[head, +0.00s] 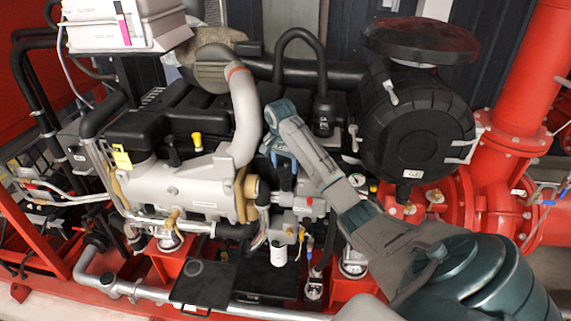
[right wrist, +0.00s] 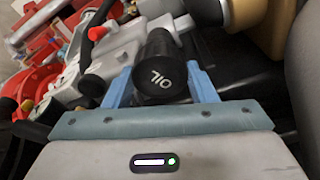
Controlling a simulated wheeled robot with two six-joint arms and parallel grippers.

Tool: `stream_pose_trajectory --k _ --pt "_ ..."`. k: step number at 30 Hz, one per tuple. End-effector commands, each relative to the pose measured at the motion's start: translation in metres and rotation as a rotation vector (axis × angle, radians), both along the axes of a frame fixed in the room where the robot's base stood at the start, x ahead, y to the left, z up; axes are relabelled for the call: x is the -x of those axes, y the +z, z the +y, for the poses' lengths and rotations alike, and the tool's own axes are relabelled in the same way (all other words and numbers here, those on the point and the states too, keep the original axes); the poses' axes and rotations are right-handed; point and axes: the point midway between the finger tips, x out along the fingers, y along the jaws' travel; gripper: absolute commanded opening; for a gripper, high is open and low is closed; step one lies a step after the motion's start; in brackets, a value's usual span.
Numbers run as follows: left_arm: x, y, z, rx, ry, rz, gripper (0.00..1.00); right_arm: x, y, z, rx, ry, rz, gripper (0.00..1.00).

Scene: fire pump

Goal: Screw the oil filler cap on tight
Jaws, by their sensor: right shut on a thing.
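The oil filler cap (right wrist: 160,78) is black and round with "OIL" in white on its face. In the right wrist view it sits between the two blue fingers of my right gripper (right wrist: 158,88), which is shut on it. The filler opening behind the cap cannot be seen, so I cannot tell how tightly the cap is seated. My left gripper is not in view.
The engine block (head: 185,190) lies left of my gripper, with a yellow-topped cap (head: 197,141) on it. A large black air filter (head: 418,125) stands close above my right arm. Red pump piping (head: 520,90) is at right. A flat dark plate (head: 205,288) lies in front.

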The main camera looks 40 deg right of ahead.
Motion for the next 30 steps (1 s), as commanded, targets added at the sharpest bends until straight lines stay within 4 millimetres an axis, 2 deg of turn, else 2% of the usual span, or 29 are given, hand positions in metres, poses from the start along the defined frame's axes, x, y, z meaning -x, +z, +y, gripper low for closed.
stream_pose_trajectory --k 9,16,20,21,24,25,30 --pt "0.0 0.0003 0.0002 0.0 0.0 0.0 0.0 -0.0011 0.0027 -0.0009 0.003 -0.026 -0.005 0.13" --pt "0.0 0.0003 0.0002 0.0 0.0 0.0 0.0 -0.0019 0.0026 -0.0006 0.002 -0.251 -0.004 0.13" --pt "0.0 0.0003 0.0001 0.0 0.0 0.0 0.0 -0.0021 0.0026 -0.0006 0.003 -0.308 -0.006 0.13" --pt "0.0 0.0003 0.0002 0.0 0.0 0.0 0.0 -0.002 0.0026 -0.0006 0.003 -0.31 -0.006 0.53" --pt "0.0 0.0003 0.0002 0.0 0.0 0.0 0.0 -0.0019 0.0025 -0.0006 0.003 -0.308 -0.006 0.73" --pt "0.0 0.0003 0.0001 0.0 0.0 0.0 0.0 -0.0018 0.0023 -0.0006 0.002 -0.307 -0.004 0.77" --pt "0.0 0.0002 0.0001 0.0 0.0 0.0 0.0 -0.0015 0.0012 -0.0003 0.002 -0.306 -0.002 0.77"
